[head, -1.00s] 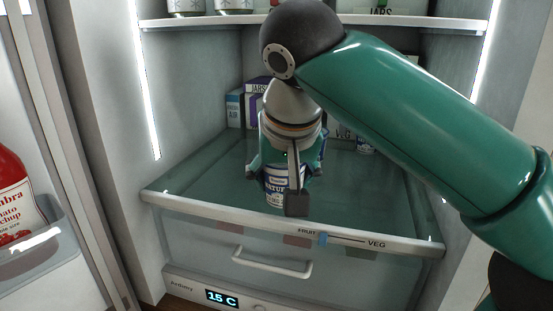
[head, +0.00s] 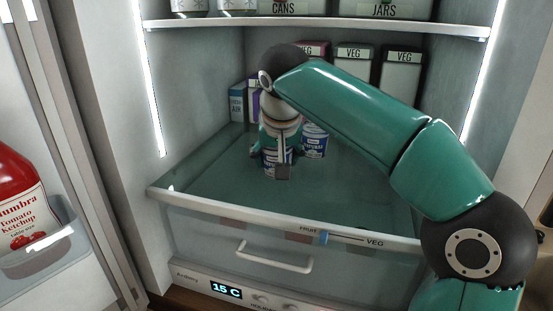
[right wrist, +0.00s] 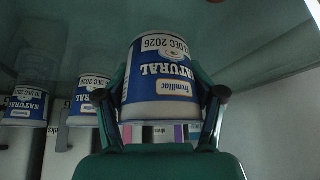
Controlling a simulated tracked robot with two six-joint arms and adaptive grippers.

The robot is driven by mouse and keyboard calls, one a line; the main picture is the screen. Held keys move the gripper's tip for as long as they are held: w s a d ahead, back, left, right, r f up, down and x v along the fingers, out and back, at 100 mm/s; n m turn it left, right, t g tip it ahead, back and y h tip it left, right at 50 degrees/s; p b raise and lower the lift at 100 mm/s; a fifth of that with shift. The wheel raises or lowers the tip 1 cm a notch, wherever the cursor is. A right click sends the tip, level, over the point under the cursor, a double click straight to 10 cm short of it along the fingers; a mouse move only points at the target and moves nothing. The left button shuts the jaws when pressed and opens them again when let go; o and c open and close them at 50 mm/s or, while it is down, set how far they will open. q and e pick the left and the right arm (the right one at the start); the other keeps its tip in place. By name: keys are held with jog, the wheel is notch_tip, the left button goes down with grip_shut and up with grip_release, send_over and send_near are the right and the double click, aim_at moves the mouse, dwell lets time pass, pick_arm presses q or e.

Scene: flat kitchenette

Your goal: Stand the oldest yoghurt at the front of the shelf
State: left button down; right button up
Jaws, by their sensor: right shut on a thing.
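My right gripper (head: 276,166) is shut around a blue-and-white yoghurt pot (head: 270,161) over the glass shelf (head: 210,180), left of its middle and back from the front edge. In the right wrist view the held pot (right wrist: 160,85) sits between both fingers (right wrist: 163,112). Its label appears upside down and reads NATURAL, with a DEC 2026 date; I cannot read the day surely. Whether its base touches the shelf is unclear. A second pot (head: 315,142) stands just right of the gripper. The right wrist view shows two other pots (right wrist: 88,98) (right wrist: 26,106). My left gripper is not in view.
A blue carton (head: 237,103) and white VEG containers (head: 400,76) stand at the back. An upper shelf (head: 310,25) is above my arm. The front and right of the glass shelf are clear. A ketchup bottle (head: 22,205) is in the door at left.

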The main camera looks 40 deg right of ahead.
jog(key=shift+f, duration=0.15)
jog(key=o, duration=1.3)
jog(key=shift+o, duration=0.2)
jog(key=shift+r, duration=0.25)
jog(key=p+v, duration=0.2)
jog(key=v, duration=1)
